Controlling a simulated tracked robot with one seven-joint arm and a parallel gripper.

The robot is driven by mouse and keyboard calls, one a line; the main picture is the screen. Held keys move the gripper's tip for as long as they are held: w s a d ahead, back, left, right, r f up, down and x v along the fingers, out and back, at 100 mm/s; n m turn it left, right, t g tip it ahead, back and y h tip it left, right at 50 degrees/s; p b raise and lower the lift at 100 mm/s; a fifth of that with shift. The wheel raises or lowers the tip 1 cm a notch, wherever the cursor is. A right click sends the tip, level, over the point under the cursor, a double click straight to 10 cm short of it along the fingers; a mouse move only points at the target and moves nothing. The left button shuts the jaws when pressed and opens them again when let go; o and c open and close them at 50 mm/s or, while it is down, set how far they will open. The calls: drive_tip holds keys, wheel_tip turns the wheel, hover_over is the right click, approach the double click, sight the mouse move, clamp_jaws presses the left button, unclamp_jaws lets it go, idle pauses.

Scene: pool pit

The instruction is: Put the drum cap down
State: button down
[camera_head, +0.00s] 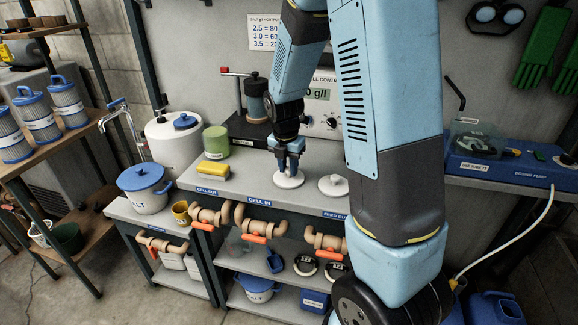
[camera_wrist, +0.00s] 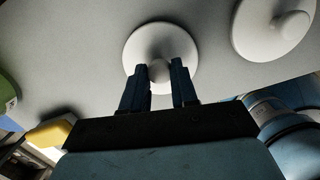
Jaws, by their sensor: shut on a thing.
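The drum cap is a white disc with a round knob (camera_head: 289,180). My gripper (camera_head: 290,158) is over it and shut on its knob. In the wrist view the cap (camera_wrist: 160,42) lies flat between and beyond the two dark fingers (camera_wrist: 160,80), which sit on either side of the knob. The cap is at the level of the grey bench top (camera_head: 250,180) or just over it; I cannot tell if it touches. A second white knobbed disc (camera_head: 333,185) lies to its right, apart from it, and also shows in the wrist view (camera_wrist: 275,25).
A yellow sponge-like block (camera_head: 213,170) and a green cylinder (camera_head: 216,141) stand left of the cap. The white drum (camera_head: 173,142) with a blue lid is further left. Pipes with orange-handled valves (camera_head: 257,227) run below the front edge. Bench between block and cap is clear.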

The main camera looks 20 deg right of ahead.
sight(286, 179)
drive_tip(key=c, duration=0.9)
unclamp_jaws()
drive_tip(key=shift+o, duration=0.2)
wheel_tip(286, 179, up, 11)
drive_tip(key=a, duration=0.1)
drive_tip(key=s+r+m+t, duration=0.1)
drive_tip(key=s+r+m, duration=0.3)
drive_tip(key=s+m, duration=0.4)
drive_tip(key=s+d+r+m+t, duration=0.1)
drive_tip(key=s+r+m, duration=0.3)
drive_tip(key=s+m, duration=0.4)
drive_tip(key=s+r+m+t+y, duration=0.1)
drive_tip(key=s+r+m, duration=0.4)
drive_tip(key=m, duration=0.6)
drive_tip(key=s+t, duration=0.1)
drive_tip(key=s, duration=0.1)
drive_tip(key=shift+s+d+t, duration=0.25)
drive_tip(key=shift+s+t, duration=0.05)
drive_tip(key=shift+s, duration=0.1)
drive_tip(key=shift+s, duration=0.1)
